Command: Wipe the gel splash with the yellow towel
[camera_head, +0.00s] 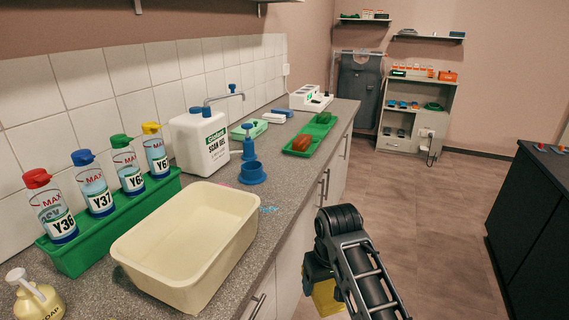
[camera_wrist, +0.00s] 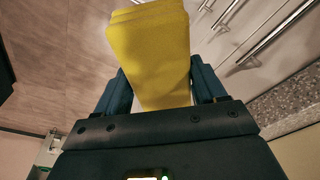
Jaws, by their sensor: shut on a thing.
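My gripper (camera_wrist: 160,88) is shut on the folded yellow towel (camera_wrist: 150,45), which sticks out beyond the fingers in the wrist view. In the head view the towel (camera_head: 328,298) hangs low beside the counter front, partly hidden by my arm. It is apart from the worktop. A small blue smear (camera_head: 269,209) lies on the grey counter (camera_head: 245,283), just right of the cream basin, and looks like gel. A faint pink mark (camera_head: 225,185) shows behind the basin.
The cream basin (camera_head: 150,285) stands near the counter edge. Behind it are a green rack (camera_head: 75,262) with several bottles, a white gel canister (camera_head: 190,140) and a blue pump (camera_head: 248,150). A green tray (camera_head: 322,128) lies farther back. The floor right of my arm is clear.

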